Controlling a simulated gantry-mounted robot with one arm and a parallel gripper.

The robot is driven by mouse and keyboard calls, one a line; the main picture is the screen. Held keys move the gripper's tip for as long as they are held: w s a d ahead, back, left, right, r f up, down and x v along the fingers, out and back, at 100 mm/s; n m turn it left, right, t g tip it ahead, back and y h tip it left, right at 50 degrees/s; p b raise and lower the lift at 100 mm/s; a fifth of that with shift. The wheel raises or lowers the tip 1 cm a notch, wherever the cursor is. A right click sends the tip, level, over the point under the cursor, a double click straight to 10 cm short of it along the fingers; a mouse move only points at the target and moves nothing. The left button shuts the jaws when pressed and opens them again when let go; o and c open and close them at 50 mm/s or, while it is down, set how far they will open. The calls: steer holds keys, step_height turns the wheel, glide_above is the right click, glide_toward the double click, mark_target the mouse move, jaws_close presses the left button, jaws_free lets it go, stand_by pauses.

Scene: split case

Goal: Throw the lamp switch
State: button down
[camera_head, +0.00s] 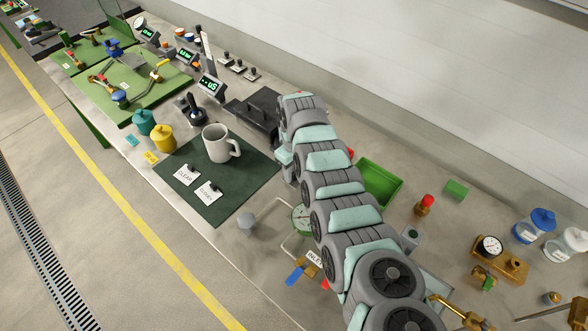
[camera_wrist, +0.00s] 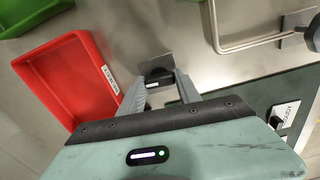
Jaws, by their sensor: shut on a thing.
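In the wrist view, a small dark switch (camera_wrist: 157,72) stands on a grey metal plate (camera_wrist: 152,59), with a pale strip just below it. It looks like the lamp switch, but no lettering is readable. My gripper (camera_wrist: 161,80) reaches over it with one finger on each side and is shut on it. The fingers partly cover its sides, so how it is tilted cannot be told. In the head view my arm hides the gripper and this switch.
In the wrist view, a red tray (camera_wrist: 48,78) lies close left and a bent metal rod (camera_wrist: 225,50) at upper right. In the head view, a dark green mat (camera_head: 238,190) with a mug (camera_head: 216,143) lies left of my arm, and a green tray (camera_head: 374,190) right.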

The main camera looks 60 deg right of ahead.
mark_target(294, 172)
steer(key=m+p, duration=0.1)
steer(key=m, duration=0.9)
steer(key=shift+m+b, duration=0.35)
steer(key=shift+m, duration=0.05)
stand_by(0.4)
steer(key=c, duration=0.8)
jaws_free()
steer(key=shift+c, duration=0.2)
steer(key=shift+r, duration=0.1)
step_height(294, 172, up, 11)
steer(key=shift+f, duration=0.2)
